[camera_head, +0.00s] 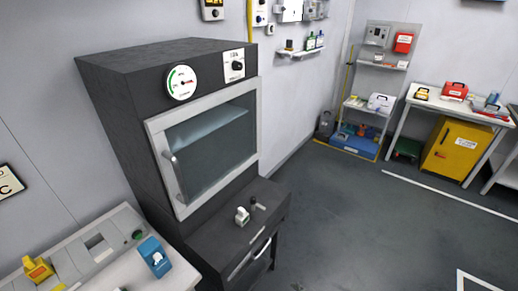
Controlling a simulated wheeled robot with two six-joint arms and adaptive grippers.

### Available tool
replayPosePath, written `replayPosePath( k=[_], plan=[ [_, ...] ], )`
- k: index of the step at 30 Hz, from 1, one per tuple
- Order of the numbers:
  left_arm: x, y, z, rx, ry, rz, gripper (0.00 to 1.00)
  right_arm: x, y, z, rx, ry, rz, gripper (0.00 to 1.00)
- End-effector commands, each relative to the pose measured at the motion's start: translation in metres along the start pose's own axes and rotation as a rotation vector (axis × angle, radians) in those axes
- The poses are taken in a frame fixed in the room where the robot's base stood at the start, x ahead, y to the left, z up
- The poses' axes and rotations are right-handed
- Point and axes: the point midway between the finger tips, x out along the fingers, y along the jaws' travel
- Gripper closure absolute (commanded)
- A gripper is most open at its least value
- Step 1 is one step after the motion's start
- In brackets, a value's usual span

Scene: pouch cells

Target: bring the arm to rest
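Neither of my grippers nor either arm shows in the head view. A dark cabinet (118,119) with a framed glass door (212,144) stands at the left centre. The door looks shut, with a light handle on its left side. A round gauge (181,83) and a white panel with a dark knob (235,66) are above the door. Inside, a pale shelf shows dimly through the glass.
A dark ledge below the door carries a small white object (242,216). A bench (100,250) at lower left holds a blue item (154,257) and a yellow one (38,269). A yellow cabinet (457,149) stands at the far right. The grey floor (380,230) between is clear.

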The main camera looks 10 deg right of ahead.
Motion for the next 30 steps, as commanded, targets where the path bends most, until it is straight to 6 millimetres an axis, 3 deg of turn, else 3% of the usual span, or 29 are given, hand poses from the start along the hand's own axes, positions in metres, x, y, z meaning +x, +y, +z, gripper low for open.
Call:
replayPosePath(
  k=[2,5,8,12,15,20,30],
  plan=[
    [0.000,0.000,0.000,0.000,0.000,0.000,0.60,0.001,0.011,-0.007,-0.059,0.014,0.022,0.51],
    [0.000,0.000,0.000,0.000,0.000,0.000,0.60,0.003,0.054,-0.036,-0.316,0.058,0.114,0.51],
    [0.000,0.000,0.000,0.000,0.000,0.000,0.60,-0.005,0.121,-0.081,-0.734,0.077,0.281,0.51],
    [0.000,0.000,-0.001,0.000,0.000,0.000,0.60,-0.035,0.207,-0.139,-1.322,-0.016,0.535,0.51],
    [0.000,0.001,-0.001,0.000,0.000,0.001,0.60,-0.061,0.251,-0.168,-1.636,-0.135,0.672,0.51],
    [0.000,0.001,-0.001,0.000,0.001,0.001,0.60,-0.085,0.284,-0.189,-1.885,-0.272,0.774,0.51],
    [0.000,0.001,-0.001,0.000,0.001,0.001,0.60,-0.088,0.287,-0.192,-1.915,-0.291,0.783,0.51]
  ],
)
